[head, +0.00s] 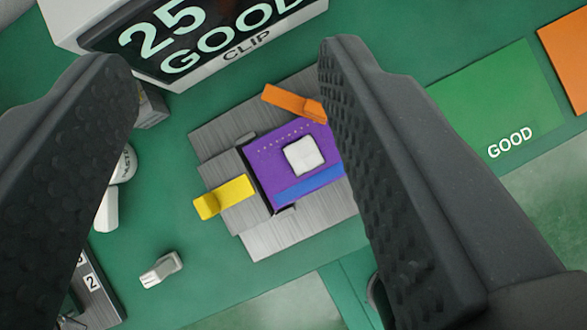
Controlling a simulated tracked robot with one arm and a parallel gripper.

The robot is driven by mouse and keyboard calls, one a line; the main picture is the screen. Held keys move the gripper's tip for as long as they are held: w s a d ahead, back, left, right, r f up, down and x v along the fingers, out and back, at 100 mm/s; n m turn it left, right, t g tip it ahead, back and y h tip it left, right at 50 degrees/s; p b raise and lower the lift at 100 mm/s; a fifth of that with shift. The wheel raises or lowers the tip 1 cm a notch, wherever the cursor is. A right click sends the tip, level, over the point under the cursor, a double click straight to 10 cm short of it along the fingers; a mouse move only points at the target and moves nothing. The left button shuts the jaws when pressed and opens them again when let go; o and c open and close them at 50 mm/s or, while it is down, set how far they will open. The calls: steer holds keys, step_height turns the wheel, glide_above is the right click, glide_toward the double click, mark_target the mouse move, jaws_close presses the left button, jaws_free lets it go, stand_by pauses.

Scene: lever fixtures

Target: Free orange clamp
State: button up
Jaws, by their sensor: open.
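An orange clamp (290,101) sits at the upper edge of a grey metal fixture plate (223,133). It is a short bar slanting down to the right, and its right end meets the top of a purple block (262,163), close to my right finger. The purple block has a white square and a blue strip on it. A yellow clamp (225,197) is at the block's left side. My gripper (225,75) is open, with its two dark textured fingers wide apart above the scene and nothing between them. The right finger hides the plate's right side.
A display box (185,40) reading "25 GOOD CLIP" stands just above the fixture. A green GOOD pad (500,100) and an orange pad (570,60) lie at right. A small grey-white part (161,269) lies at lower left. White objects (115,185) are partly hidden by the left finger.

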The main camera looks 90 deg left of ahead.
mark_target(316, 111)
steer(key=d+f+m+g+p, duration=0.1)
steer(key=f+g+p, duration=0.1)
steer(key=f, duration=0.6)
steer(key=w+d+f+m+g+h+p, duration=0.1)
steer(key=f+m+g+p, duration=0.1)
steer(key=f, duration=0.6)
steer(key=w+d+f+m+g+p, duration=0.1)
steer(key=f+p, duration=0.2)
steer(key=f, duration=0.5)
steer(key=shift+w+d+f+m+g+h+p, duration=0.1)
steer(key=shift+w+d+m+g+h+p, duration=0.05)
steer(key=shift+m+g+h+p, duration=0.2)
jaws_close()
